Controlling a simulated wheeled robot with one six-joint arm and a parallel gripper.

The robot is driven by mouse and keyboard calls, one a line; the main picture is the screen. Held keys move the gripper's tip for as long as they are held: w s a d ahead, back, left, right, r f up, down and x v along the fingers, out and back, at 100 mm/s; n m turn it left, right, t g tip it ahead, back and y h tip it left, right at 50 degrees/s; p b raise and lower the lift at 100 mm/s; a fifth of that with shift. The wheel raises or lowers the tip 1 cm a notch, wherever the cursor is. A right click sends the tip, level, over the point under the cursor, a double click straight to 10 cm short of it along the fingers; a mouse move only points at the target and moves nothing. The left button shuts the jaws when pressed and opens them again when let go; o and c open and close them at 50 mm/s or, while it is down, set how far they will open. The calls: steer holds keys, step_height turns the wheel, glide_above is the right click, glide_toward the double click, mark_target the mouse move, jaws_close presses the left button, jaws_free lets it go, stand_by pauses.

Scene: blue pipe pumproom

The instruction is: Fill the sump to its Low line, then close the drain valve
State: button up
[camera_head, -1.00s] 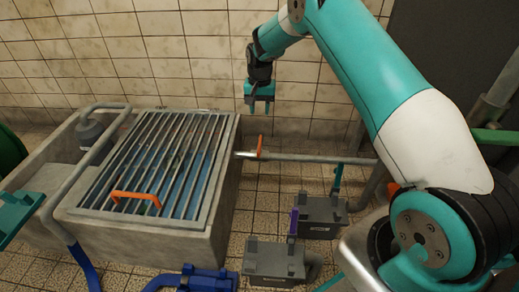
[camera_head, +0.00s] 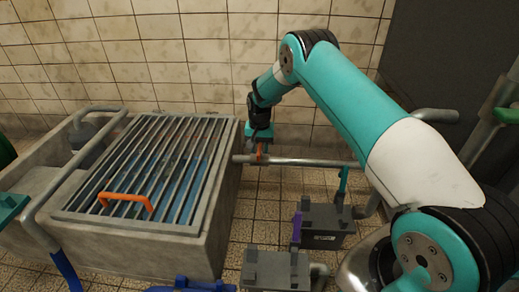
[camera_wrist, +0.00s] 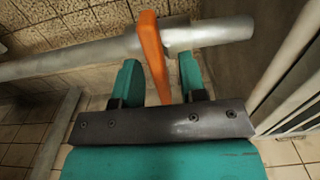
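The sump (camera_head: 215,240) is a concrete basin at left in the head view, under a steel grate with an orange handle (camera_head: 125,200). Blue water (camera_head: 178,180) shows through the bars; I cannot make out a Low line. A grey pipe (camera_head: 310,162) leaves the sump's right side and carries an orange valve lever (camera_head: 259,153). In the wrist view this lever (camera_wrist: 152,50) stands across the pipe (camera_wrist: 90,55). My gripper (camera_wrist: 158,72) is open, its teal fingers either side of the lever with gaps showing. It is also at the pipe in the head view (camera_head: 259,142).
Grey boxy units stand on the floor at front centre (camera_head: 275,270) and farther right (camera_head: 325,225), with a purple lever (camera_head: 296,228) and a teal lever (camera_head: 344,180). A blue unit (camera_head: 190,289) is at the bottom edge. The tiled wall (camera_head: 170,60) is behind.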

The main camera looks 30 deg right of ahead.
mark_target(259, 146)
steer(key=shift+c, duration=0.2)
jaws_close()
steer(key=shift+r+n+p, duration=0.3)
steer(key=shift+n+p, duration=0.6)
steer(key=shift+p, duration=0.35)
steer(key=shift+f+n+p, duration=0.25)
steer(key=shift+n+p, duration=0.25)
steer(key=shift+n, duration=0.6)
steer(key=shift+o, duration=0.2)
jaws_free()
step_height(259, 146, up, 17)
steer(key=p, duration=0.7)
steer(key=shift+r, duration=0.15)
